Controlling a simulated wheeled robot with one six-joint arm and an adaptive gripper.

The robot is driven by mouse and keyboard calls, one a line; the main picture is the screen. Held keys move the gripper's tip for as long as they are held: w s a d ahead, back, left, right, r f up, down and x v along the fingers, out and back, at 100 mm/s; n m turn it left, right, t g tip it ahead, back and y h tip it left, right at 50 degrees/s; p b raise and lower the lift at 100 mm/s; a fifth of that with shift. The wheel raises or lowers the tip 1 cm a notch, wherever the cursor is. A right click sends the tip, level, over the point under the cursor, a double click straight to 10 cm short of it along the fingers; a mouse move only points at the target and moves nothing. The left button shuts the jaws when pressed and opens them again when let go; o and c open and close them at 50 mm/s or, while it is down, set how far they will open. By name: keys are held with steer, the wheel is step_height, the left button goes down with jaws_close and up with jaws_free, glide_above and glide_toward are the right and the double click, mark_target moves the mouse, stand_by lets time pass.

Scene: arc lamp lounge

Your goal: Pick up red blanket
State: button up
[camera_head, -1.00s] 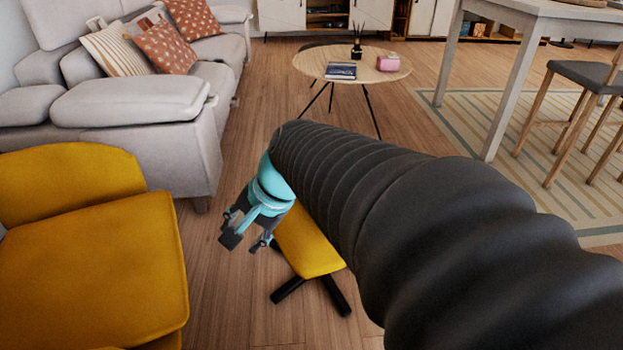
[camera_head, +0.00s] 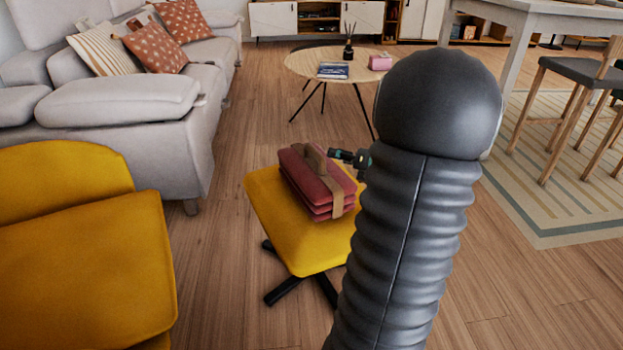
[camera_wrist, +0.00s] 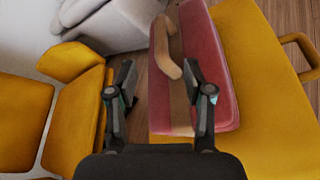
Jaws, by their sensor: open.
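The red blanket (camera_head: 311,184) is folded in a stack, with a tan strap and handle (camera_head: 318,160) around it. It lies on a yellow footstool (camera_head: 275,215). In the wrist view the blanket (camera_wrist: 212,70) fills the upper middle, with the tan handle (camera_wrist: 165,50) at its left part. My gripper (camera_wrist: 159,72) is open, its fingers spread either side of the handle's lower end in that view. I cannot tell whether they touch it. In the head view only a bit of my gripper (camera_head: 345,156) shows at the blanket's right; my arm hides the rest.
A yellow armchair (camera_head: 85,250) stands at the left, with a grey sofa (camera_head: 140,105) behind it. A round wooden table (camera_head: 310,68) is farther back. Bare wood floor (camera_head: 225,160) lies between the sofa and footstool.

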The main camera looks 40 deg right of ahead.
mark_target(314, 149)
steer(key=x, duration=0.7)
steer(key=shift+w+a+b, duration=0.1)
steer(key=shift+b, duration=0.2)
steer(key=shift+f+b+x, duration=0.1)
steer(key=shift+b+x, duration=0.05)
steer(key=shift+x, duration=1.2)
steer(key=shift+f+b+x, duration=0.15)
steer(key=shift+x, duration=1.2)
steer(key=shift+r, duration=0.1)
jaws_close()
